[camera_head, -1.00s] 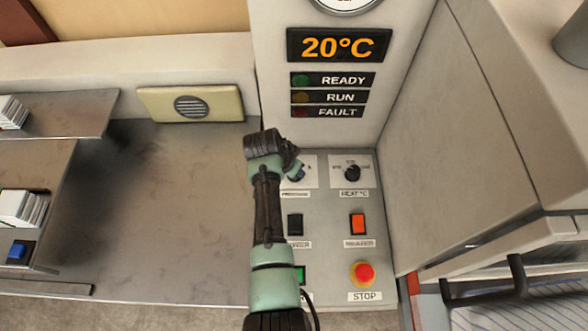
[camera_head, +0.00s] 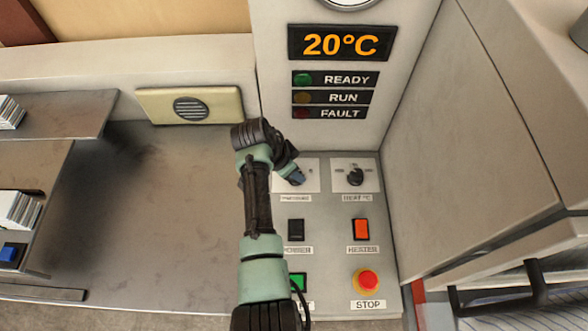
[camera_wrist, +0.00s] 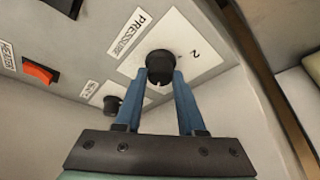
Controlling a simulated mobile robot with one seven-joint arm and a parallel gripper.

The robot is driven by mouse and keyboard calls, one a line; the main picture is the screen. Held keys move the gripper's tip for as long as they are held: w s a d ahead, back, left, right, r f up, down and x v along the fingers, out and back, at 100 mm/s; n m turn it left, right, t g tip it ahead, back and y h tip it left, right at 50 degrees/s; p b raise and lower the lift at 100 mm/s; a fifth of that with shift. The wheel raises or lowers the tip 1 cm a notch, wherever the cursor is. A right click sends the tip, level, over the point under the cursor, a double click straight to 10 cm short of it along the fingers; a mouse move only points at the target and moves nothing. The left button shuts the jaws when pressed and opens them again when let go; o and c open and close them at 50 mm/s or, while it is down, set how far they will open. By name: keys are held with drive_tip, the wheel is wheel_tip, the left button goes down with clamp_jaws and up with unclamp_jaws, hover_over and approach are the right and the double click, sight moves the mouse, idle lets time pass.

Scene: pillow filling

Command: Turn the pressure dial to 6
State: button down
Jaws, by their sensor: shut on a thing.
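The pressure dial (camera_wrist: 160,64) is a black round knob on a white plate labelled PRESSURE, with a "2" printed beside it. My gripper (camera_wrist: 159,82) has its two blue fingers shut on the knob, one on each side. In the head view my gripper (camera_head: 297,177) reaches the dial's plate (camera_head: 311,169) from the left, and my wrist and fingers hide most of the knob. Which number the dial points to cannot be read.
The heat dial (camera_head: 355,176) is just right of the pressure plate. Below are a black switch (camera_head: 296,229), an orange heater switch (camera_head: 361,229), a green button (camera_head: 298,281) and a red stop button (camera_head: 367,282). The display (camera_head: 340,43) reads 20°C.

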drive_tip(key=c, duration=0.5)
unclamp_jaws()
drive_tip(key=v, duration=1.3)
drive_tip(key=shift+b, duration=0.3)
drive_tip(key=shift+w+d+r, duration=0.1)
drive_tip(key=shift+w+d, duration=0.05)
